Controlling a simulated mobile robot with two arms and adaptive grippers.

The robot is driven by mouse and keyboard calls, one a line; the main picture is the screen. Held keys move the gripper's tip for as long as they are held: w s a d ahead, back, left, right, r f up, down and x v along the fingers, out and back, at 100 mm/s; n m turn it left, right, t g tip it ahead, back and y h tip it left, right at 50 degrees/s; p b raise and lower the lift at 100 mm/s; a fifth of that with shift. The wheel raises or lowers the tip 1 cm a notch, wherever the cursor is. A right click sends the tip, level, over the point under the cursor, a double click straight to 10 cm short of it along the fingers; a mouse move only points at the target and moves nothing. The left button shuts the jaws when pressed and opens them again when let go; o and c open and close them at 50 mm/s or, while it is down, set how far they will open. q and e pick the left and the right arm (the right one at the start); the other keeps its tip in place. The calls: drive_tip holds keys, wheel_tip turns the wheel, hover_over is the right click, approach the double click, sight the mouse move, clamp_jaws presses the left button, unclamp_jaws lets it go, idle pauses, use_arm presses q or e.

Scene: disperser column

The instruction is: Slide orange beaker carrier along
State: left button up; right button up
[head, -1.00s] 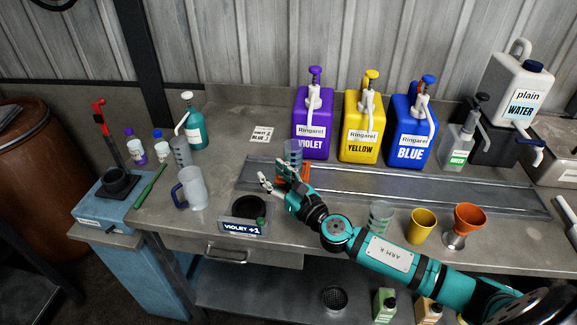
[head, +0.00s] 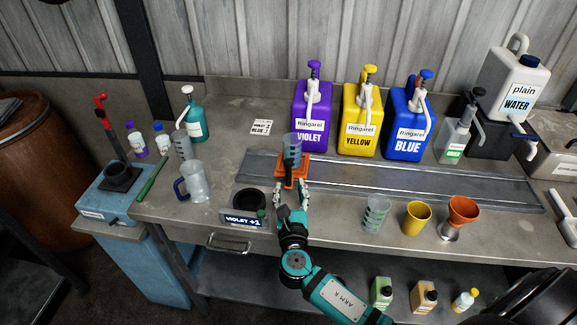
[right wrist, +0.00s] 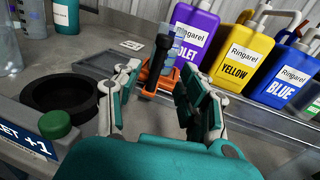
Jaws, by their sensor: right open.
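The orange beaker carrier (head: 283,172) sits on the metal rail track (head: 400,182) in front of the violet jug (head: 312,118). A clear beaker (head: 291,140) stands in it, and a dark upright post (right wrist: 158,62) rises at its near side. The orange carrier also shows in the right wrist view (right wrist: 146,76), partly hidden by the post. My right gripper (head: 291,190) is open just in front of the carrier, one finger on each side of the post as seen from the wrist. I cannot tell whether it touches. My left gripper is not in view.
A yellow jug (head: 362,120) and a blue jug (head: 408,125) stand behind the track. The track is clear right of the carrier. A black-ringed "VIOLET +1" station (head: 243,219) is near left. A clear cup (head: 375,215), yellow cup (head: 416,217) and orange funnel (head: 463,210) stand front right.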

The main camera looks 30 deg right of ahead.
sight(289, 173)
drive_tip(key=x, duration=0.8)
drive_tip(key=shift+p, duration=0.4)
clamp_jaws()
drive_tip(key=shift+w+f, duration=0.1)
drive_tip(key=shift+f, duration=0.15)
